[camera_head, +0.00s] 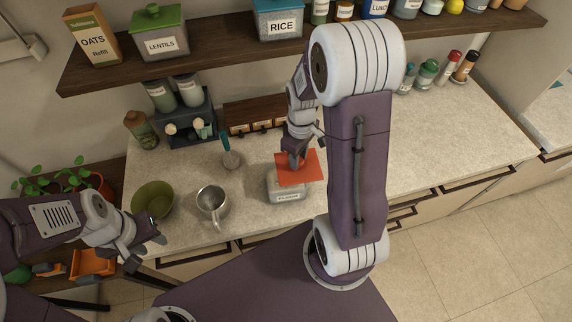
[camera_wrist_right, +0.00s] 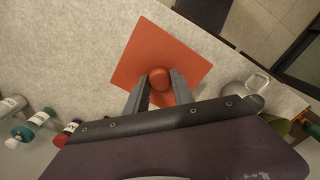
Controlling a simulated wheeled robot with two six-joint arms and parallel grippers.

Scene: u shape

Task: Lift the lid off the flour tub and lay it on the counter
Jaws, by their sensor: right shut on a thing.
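The flour tub (camera_head: 287,188) is a pale, clear-sided container with a label on its front, standing near the counter's front edge. Its square orange-red lid (camera_head: 306,168) is above it, shifted to the right, with the tub's left and front parts showing. My right gripper (camera_head: 296,161) is shut on the lid's round knob (camera_wrist_right: 160,78), which sits between the two fingers in the right wrist view. There the lid (camera_wrist_right: 185,50) hides whatever is beneath it. My left gripper (camera_head: 148,250) is open and empty near the counter's front-left edge, apart from the tub.
A metal mug (camera_head: 212,201) and a green bowl (camera_head: 152,200) stand left of the tub. A whisk-like tool (camera_head: 230,155) and a small drawer rack (camera_head: 253,114) are behind. The counter (camera_head: 440,140) to the right is largely clear. A shelf (camera_head: 210,54) overhangs the back.

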